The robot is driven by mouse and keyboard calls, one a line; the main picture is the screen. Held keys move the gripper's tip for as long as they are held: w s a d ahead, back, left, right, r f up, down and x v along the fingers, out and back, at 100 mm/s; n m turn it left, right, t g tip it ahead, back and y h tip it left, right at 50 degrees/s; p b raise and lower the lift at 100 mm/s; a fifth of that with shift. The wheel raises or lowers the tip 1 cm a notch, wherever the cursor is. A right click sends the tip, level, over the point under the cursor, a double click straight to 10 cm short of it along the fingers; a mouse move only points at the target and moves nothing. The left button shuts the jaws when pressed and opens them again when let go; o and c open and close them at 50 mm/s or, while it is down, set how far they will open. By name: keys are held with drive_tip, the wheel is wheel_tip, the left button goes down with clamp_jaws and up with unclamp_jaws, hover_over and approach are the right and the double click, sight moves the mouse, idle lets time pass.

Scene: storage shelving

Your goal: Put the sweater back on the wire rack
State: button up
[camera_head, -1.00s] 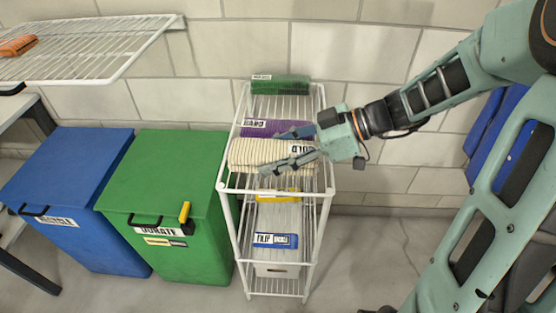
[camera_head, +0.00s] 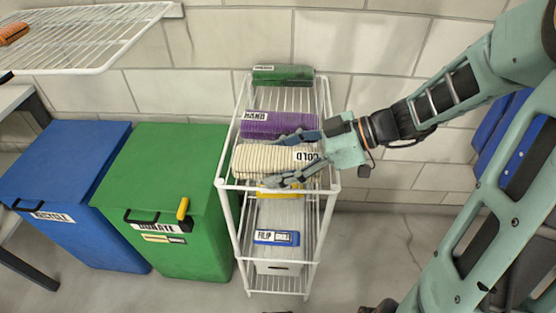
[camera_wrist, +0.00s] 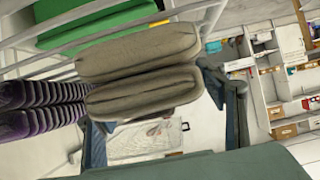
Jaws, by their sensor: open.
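A cream ribbed folded knit (camera_head: 262,161), which looks like the sweater, lies on the top shelf of the white wire rack (camera_head: 234,235), near its front edge. A dark-lettered tag shows at its right end. My gripper (camera_head: 278,160) is open, reaching in from the right, with one finger behind the knit and one in front. In the wrist view the folded knit (camera_wrist: 140,75) shows as two beige rolls close to the open fingers (camera_wrist: 160,125). Whether the fingers touch it cannot be told.
A purple folded knit (camera_head: 265,125) lies just behind on the same shelf, and a green one (camera_head: 283,76) at its back. A green bin (camera_head: 155,185) and a blue bin (camera_head: 65,175) stand left. A wire shelf (camera_head: 90,35) juts in upper left.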

drive_tip(key=shift+d+r+p, duration=0.1)
drive_tip(key=shift+r+p, duration=0.15)
drive_tip(key=shift+p, duration=0.05)
drive_tip(key=p+v, duration=0.2)
drive_tip(key=v, duration=0.9)
drive_tip(key=shift+d+r, duration=0.1)
drive_tip(key=shift+d, duration=0.3)
